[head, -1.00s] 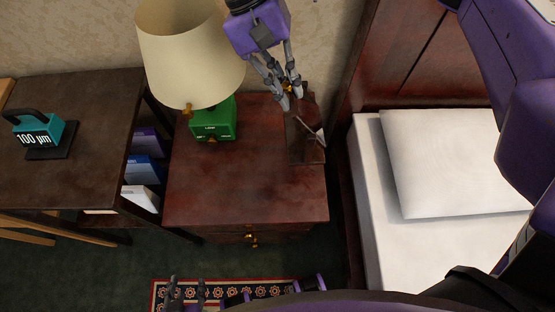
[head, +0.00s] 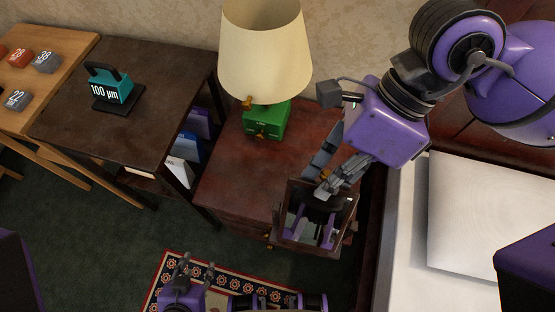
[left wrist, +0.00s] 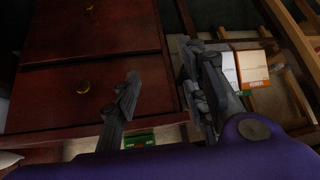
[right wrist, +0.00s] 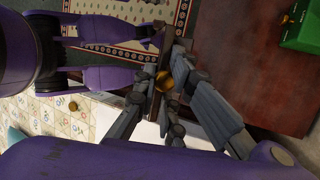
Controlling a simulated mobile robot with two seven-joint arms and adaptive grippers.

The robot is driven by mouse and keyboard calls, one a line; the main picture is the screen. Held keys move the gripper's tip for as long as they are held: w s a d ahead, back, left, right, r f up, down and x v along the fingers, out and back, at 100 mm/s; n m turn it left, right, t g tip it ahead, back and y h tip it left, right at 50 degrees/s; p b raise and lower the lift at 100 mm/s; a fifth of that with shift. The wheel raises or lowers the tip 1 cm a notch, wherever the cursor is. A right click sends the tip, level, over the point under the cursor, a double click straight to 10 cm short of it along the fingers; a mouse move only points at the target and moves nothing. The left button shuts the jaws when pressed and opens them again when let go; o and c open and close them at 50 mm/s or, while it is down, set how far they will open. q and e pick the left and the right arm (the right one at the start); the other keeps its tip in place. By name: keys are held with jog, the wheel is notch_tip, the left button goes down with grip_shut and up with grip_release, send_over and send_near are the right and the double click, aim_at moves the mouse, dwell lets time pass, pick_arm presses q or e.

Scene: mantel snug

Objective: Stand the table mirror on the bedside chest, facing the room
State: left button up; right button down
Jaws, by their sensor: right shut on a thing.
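The table mirror (head: 283,231) has a dark wooden frame, and its glass reflects purple parts of me in the head view. My right gripper (head: 328,188) is shut on its upper part, by a brass knob (right wrist: 164,82). The mirror is over the front right of the reddish bedside chest (head: 235,170), glass towards the head camera, and looks tilted. Its lower end covers the front edge; whether it touches the chest I cannot tell. My left gripper (head: 195,268) is open and empty, low before the chest; its spread fingers show in the left wrist view (left wrist: 165,92).
A lamp with a cream shade (head: 262,50) and green base (head: 268,120) stands at the back left of the chest. A bed with a white pillow (head: 480,215) is on the right. A dark table (head: 150,75) is on the left. A patterned rug (head: 225,280) lies in front.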

pick_arm(q)
jog(key=f+b, duration=0.2)
jog(key=shift+s+f, duration=0.25)
jog(key=shift+f, duration=0.05)
pick_arm(e)
jog(key=w+d+f, duration=0.4)
jog(key=w+f, duration=0.9)
jog(key=shift+d, duration=0.15)
jog(key=shift+w+f, duration=0.1)
jog(key=c, duration=2.3)
grip_release()
jog(key=shift+f+b, duration=0.15)
jog(key=shift+b, duration=0.15)
jog(key=o, duration=0.5)
jog(key=shift+c, duration=0.2)
pick_arm(q)
jog(key=shift+w+d, duration=0.1)
jog(key=shift+w, duration=0.05)
